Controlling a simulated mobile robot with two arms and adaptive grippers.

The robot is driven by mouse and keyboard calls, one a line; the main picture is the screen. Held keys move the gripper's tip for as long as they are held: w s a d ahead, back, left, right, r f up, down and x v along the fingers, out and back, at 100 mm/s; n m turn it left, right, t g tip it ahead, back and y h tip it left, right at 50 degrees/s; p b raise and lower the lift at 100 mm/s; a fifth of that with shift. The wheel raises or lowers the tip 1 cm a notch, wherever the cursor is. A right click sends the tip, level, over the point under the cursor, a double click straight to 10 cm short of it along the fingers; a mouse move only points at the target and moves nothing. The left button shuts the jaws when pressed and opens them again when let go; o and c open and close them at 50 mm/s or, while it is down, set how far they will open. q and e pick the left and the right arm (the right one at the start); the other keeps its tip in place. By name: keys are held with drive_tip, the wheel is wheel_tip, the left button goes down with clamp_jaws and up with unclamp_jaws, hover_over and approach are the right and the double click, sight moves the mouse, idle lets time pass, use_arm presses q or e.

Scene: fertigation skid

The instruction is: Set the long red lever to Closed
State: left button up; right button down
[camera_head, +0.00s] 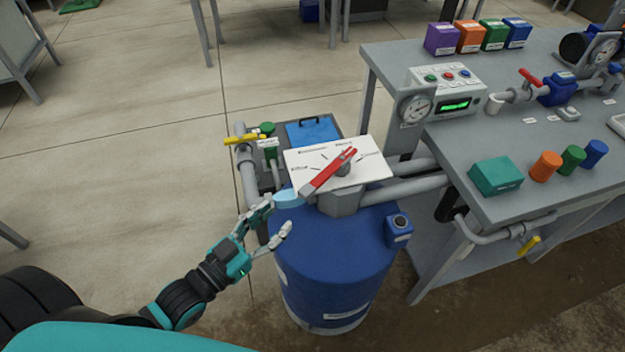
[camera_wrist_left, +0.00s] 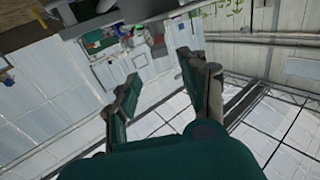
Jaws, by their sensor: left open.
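The long red lever (camera_head: 328,172) is mounted on a white label plate (camera_head: 366,171) on top of the blue barrel (camera_head: 335,262). The plate's labels are too small to read. My left gripper (camera_head: 279,216) is just below and left of the lever's longer end, apart from it, with its fingers spread and empty. Its fingers also show in the left wrist view (camera_wrist_left: 160,85). My right gripper is not in view.
A yellow-handled valve (camera_head: 241,139) on a grey pipe stands left of the plate. Behind the plate is a blue lid (camera_head: 313,131). The grey table (camera_head: 452,142) on the right bears a gauge, a control box and coloured containers. Open floor lies to the left.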

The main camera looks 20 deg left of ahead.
sight(316, 181)
use_arm(q)
drive_tip(key=x, duration=1.3)
drive_tip(key=shift+w+d+p, duration=0.15)
drive_tip(key=shift+w+p, duration=0.1)
drive_tip(key=shift+p, duration=0.15)
clamp_jaws()
